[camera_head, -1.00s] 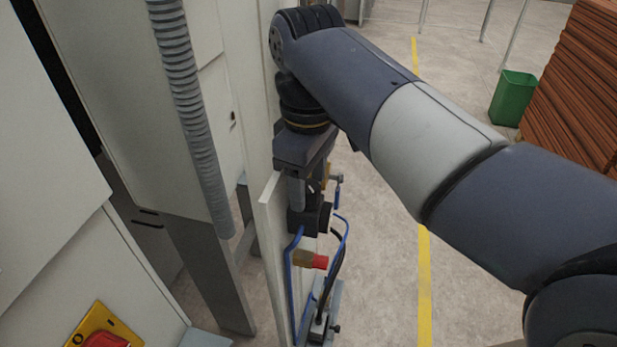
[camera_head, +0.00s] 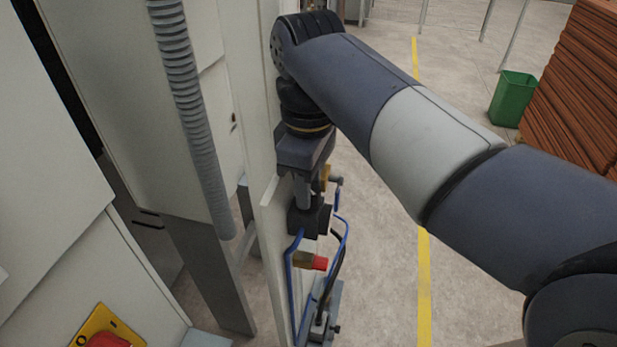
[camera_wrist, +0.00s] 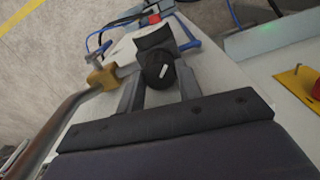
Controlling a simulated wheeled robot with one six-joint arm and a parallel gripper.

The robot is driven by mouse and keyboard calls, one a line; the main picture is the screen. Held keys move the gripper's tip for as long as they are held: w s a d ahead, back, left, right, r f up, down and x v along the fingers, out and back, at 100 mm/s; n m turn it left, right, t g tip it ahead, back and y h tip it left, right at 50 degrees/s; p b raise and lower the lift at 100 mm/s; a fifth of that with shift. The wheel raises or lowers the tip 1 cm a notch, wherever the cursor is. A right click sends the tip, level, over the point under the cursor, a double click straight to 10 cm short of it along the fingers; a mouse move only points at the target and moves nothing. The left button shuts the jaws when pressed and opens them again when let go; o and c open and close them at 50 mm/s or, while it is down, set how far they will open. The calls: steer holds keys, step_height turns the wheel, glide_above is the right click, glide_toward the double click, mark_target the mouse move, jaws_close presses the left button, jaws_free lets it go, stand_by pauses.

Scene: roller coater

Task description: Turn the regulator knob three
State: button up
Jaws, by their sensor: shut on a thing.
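The regulator is a black block (camera_head: 309,217) on the pale machine panel, below my gripper in the head view. Its round black knob (camera_wrist: 158,66) with a white mark shows in the wrist view. My gripper (camera_wrist: 160,82) has one finger on each side of the knob and is shut on it. In the head view my gripper (camera_head: 303,193) points down onto the regulator, and its fingers and body hide most of the knob.
Blue hoses (camera_head: 291,275) run beside the regulator. A brass valve (camera_wrist: 103,78) and a pipe lie close to one finger. A grey corrugated conduit (camera_head: 190,110) hangs to the left. Open floor lies right.

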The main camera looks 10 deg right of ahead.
stand_by(0.3)
steer(key=o, duration=1)
steer(key=shift+c, duration=0.2)
step_height(320, 180, up, 11)
steer(key=shift+f, duration=0.15)
step_height(320, 180, down, 11)
stand_by(0.5)
steer(key=shift+m, duration=0.3)
